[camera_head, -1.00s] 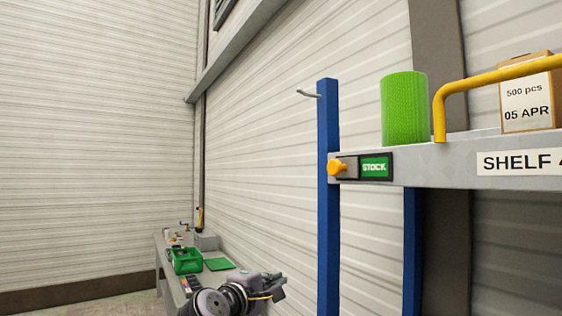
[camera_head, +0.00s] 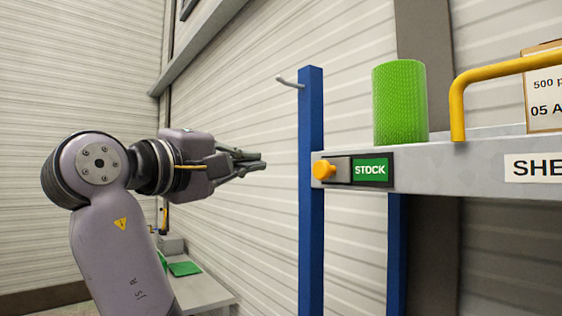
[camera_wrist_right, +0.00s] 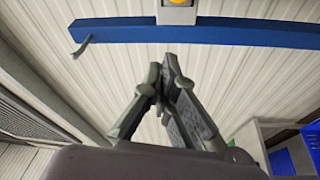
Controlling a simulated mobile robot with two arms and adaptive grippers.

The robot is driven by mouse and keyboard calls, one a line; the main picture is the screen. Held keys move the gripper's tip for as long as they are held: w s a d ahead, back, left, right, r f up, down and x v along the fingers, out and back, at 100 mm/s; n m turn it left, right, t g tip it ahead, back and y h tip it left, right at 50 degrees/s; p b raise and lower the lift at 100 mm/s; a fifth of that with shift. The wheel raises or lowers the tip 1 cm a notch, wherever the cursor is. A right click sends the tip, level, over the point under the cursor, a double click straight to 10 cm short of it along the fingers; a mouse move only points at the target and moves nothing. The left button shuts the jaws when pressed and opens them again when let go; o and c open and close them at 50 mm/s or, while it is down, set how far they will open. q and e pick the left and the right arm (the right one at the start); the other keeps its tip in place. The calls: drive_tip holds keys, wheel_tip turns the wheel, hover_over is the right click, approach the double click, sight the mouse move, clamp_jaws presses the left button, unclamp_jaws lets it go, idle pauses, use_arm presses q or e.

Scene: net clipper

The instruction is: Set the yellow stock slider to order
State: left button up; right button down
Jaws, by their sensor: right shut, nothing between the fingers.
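The yellow stock slider (camera_head: 323,169) sits at the left end of its dark track on the front edge of the shelf. Right of it the green STOCK label (camera_head: 370,170) shows; no ORDER label is visible. My right gripper (camera_head: 262,160) is shut and empty, left of the slider and apart from it, at nearly its height. In the right wrist view its fingertips (camera_wrist_right: 168,62) meet below the blue post, and the yellow slider (camera_wrist_right: 178,2) shows at the top edge, partly cut off. My left gripper is not in view.
A blue post (camera_head: 311,230) with a metal hook (camera_head: 288,83) stands at the shelf's left end. A green mesh roll (camera_head: 400,103), a yellow rail (camera_head: 457,105) and a carton (camera_head: 545,95) are on the shelf (camera_head: 450,170). A grey bench (camera_head: 205,293) stands low behind my arm.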

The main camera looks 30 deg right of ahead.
sight(327, 170)
drive_tip(key=p+x, duration=0.4)
drive_tip(key=x, duration=0.6)
drive_tip(key=s, duration=0.2)
drive_tip(key=s+f+p, duration=0.1)
drive_tip(key=s, duration=0.1)
drive_tip(key=shift+w+d, duration=0.1)
drive_tip(key=shift+w, duration=0.05)
